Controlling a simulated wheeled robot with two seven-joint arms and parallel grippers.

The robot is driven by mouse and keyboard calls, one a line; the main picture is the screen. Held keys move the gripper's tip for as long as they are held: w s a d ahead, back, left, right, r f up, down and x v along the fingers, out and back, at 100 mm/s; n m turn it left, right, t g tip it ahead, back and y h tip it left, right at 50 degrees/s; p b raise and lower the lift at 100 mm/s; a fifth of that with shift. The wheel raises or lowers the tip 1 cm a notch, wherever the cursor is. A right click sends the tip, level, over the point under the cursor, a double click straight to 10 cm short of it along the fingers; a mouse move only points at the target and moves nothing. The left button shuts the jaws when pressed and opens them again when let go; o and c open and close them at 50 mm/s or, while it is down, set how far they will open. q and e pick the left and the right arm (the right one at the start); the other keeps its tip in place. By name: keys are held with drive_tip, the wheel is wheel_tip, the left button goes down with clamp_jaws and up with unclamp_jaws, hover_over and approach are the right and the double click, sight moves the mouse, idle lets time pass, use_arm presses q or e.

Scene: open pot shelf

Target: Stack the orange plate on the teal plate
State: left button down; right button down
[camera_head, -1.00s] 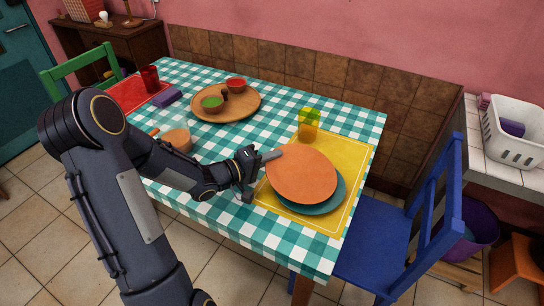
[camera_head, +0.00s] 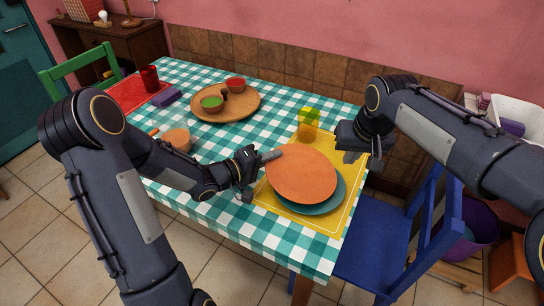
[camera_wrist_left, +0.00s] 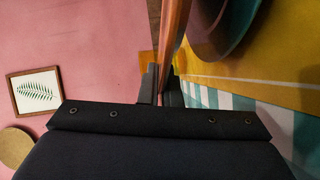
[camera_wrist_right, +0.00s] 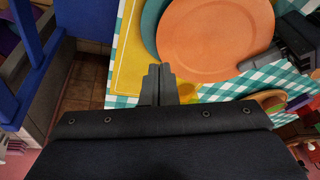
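The orange plate (camera_head: 302,175) is over the teal plate (camera_head: 324,204), set off toward the upper left, so a teal crescent shows at the lower right. The teal plate rests on a yellow placemat (camera_head: 345,160). My left gripper (camera_head: 266,160) is shut on the orange plate's left rim. In the left wrist view the orange rim (camera_wrist_left: 176,28) runs between the fingers, with a gap to the teal plate (camera_wrist_left: 243,20). My right gripper (camera_head: 362,158) is shut and empty, just right of the plates and above the placemat's right side. Its fingers are together in the right wrist view (camera_wrist_right: 158,72).
A yellow-green glass (camera_head: 308,124) stands behind the plates. A wooden tray (camera_head: 250,108) with small bowls, a peach-coloured bowl (camera_head: 177,139) and a purple block (camera_head: 167,97) are on the checkered table. A blue chair (camera_head: 370,250) stands at the right edge.

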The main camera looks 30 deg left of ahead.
drive_tip(key=n, duration=0.1)
hover_over(314, 176)
drive_tip(key=f, duration=0.3)
drive_tip(key=shift+s+d+h, duration=0.15)
drive_tip(key=shift+s+h, duration=0.15)
drive_tip(key=shift+s, duration=0.05)
drive_tip(key=shift+f, duration=2.4)
use_arm(q)
drive_tip(key=shift+f, duration=0.4)
use_arm(e)
drive_tip(key=shift+f, duration=0.9)
use_arm(q)
drive_tip(key=c, duration=1.6)
unclamp_jaws()
drive_tip(key=shift+o, duration=0.4)
drive_tip(key=o, duration=0.6)
